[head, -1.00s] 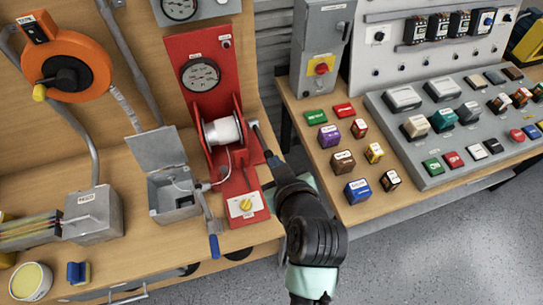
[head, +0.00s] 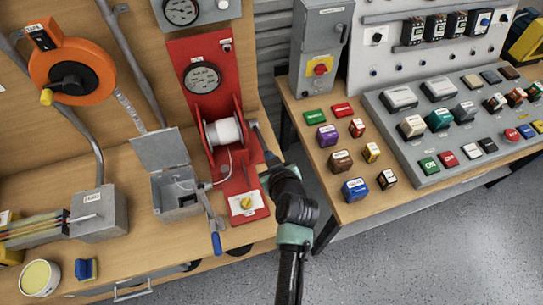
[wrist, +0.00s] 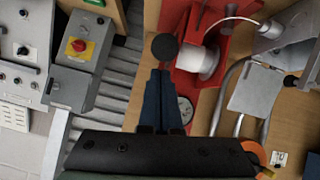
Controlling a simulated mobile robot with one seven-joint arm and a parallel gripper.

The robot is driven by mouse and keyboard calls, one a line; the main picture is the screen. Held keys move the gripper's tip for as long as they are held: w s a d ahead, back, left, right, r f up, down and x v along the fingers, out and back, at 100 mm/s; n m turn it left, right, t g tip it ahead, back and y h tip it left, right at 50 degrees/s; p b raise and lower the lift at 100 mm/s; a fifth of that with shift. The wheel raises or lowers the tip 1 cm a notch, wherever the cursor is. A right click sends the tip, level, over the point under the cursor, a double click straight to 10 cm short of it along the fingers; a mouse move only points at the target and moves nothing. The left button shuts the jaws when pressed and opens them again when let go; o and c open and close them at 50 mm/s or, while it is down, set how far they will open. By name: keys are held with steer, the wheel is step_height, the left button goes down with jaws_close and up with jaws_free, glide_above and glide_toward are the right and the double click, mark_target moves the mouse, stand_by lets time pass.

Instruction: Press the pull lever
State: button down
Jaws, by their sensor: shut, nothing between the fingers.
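The red pull station (head: 228,90) stands on the bench with a dial gauge, a white spool (head: 224,131) and a yellow knob. A grey lever arm (head: 262,138) slants down along its right side toward my gripper. My gripper (head: 271,165) is close to the lever's lower end. In the wrist view a round black lever knob (wrist: 165,47) lies just beyond the blue fingertips (wrist: 161,72). The fingers are shut together and hold nothing. I cannot tell whether they touch the knob. The rest of the lever's rod is hidden behind the knob in the wrist view.
Left of the station is an open grey box (head: 178,190) with a blue-handled lever (head: 215,240). Right of a gap, another bench holds coloured blocks (head: 341,160) and a button panel (head: 465,140). A grey switch box (head: 320,50) stands behind the blocks.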

steer(key=shift+s+d+f, duration=0.1)
steer(key=shift+d+f, duration=0.05)
steer(key=shift+f, duration=0.15)
steer(key=shift+f, duration=0.15)
